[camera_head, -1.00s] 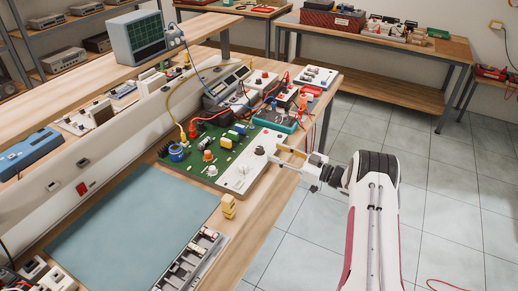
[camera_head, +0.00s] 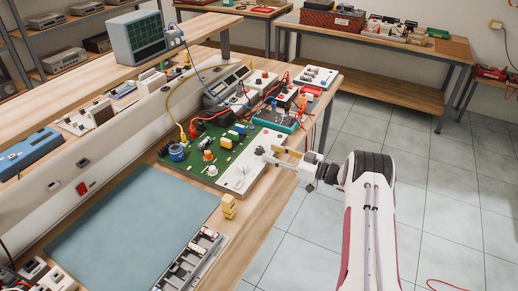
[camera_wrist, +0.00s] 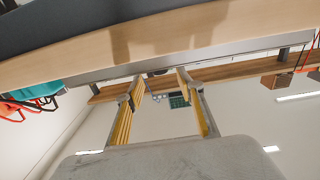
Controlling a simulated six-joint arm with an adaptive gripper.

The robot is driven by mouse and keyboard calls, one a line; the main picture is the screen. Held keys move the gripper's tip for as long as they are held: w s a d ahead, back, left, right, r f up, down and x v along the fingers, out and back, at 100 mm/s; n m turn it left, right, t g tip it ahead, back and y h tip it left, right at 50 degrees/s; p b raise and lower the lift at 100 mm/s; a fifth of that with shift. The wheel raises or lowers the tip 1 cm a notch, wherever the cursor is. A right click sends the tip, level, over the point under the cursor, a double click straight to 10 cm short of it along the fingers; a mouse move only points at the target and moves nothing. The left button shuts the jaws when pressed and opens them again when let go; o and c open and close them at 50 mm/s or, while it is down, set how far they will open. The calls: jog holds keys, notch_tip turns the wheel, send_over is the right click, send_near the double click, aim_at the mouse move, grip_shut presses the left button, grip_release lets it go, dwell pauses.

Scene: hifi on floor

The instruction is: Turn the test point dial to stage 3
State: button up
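The green circuit board (camera_head: 190,152) lies on the bench with a white panel (camera_head: 238,178) along its right side. A small dark dial (camera_head: 259,150) is at the panel's far right end, and smaller controls sit nearer on the panel; stage markings are too small to read. My gripper (camera_head: 268,153) reaches in from the right, its fingertips at or very near this dial; contact cannot be told. In the wrist view my gripper (camera_wrist: 160,78) has its two yellow-padded fingers spread apart, with no held object visible between them. The dial cannot be made out in that view.
A teal-edged meter (camera_head: 283,121) with red leads lies just beyond the board. A yellow block stack (camera_head: 228,206) and a grey parts tray (camera_head: 190,262) stand nearer on the bench. The blue mat (camera_head: 130,225) is clear. Open floor lies to the right.

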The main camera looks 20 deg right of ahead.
aim_at(259, 148)
jog(key=shift+x, duration=3.15)
grip_shut()
